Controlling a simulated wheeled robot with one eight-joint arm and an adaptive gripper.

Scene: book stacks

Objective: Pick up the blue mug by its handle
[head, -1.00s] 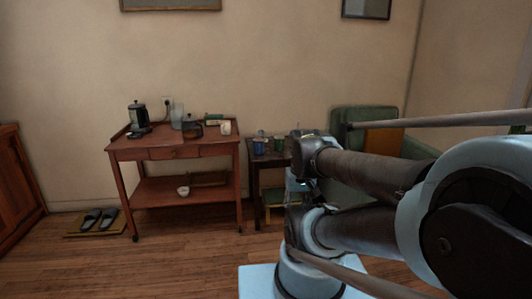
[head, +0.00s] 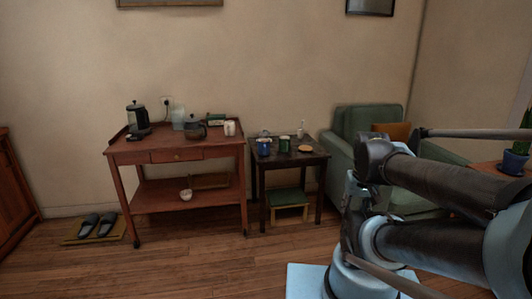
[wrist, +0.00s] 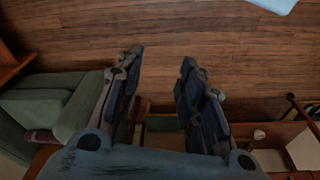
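The blue mug (head: 264,147) stands on a small dark side table (head: 261,164) in the head view, at the table's left front. It is too small to tell which way its handle points. The blue mug cannot be made out in the wrist view. In the head view my arm is to the right of the side table, apart from the mug.
A green mug (head: 285,145) stands close right of the blue one, with a wooden disc (head: 305,149) beyond it. A reddish cart (head: 178,155) stands left and a green armchair (head: 355,120) right. The floor (head: 195,265) in front is clear.

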